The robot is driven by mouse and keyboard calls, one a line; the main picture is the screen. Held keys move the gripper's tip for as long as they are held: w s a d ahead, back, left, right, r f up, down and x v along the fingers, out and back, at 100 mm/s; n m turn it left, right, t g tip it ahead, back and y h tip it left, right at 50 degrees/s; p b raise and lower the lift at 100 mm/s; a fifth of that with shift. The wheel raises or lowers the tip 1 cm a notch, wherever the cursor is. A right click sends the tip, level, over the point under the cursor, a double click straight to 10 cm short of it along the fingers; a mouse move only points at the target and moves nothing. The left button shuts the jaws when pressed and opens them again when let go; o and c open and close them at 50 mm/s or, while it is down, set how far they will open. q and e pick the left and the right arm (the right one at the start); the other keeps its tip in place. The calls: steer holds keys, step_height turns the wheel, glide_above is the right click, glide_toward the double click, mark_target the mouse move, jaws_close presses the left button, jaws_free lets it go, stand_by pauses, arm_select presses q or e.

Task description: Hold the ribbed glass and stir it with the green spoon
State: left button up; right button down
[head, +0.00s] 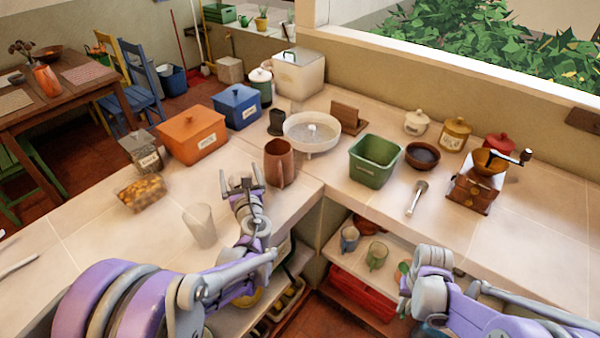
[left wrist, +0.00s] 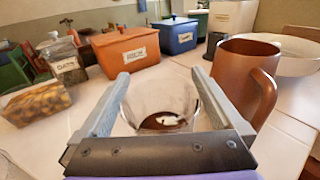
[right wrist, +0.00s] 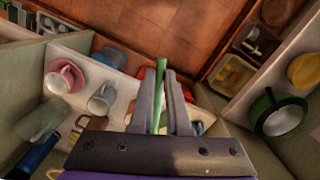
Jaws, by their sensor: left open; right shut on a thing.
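A clear glass (left wrist: 160,92) with something dark brown in its bottom stands between the fingers of my left gripper (left wrist: 165,95) in the left wrist view. The fingers are spread on both sides of it; whether they touch it I cannot tell. In the head view the right gripper (head: 404,285) is low, before the shelf under the counter.
A brown mug (head: 279,163) stands right beside the left gripper. A frosted tumbler (head: 200,225) and a nut container (head: 142,193) are to the left. Cups (head: 377,255) stand on the shelf below.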

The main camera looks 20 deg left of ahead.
arm_select(q)
jaws_close()
stand_by(0.5)
stand_by(0.8)
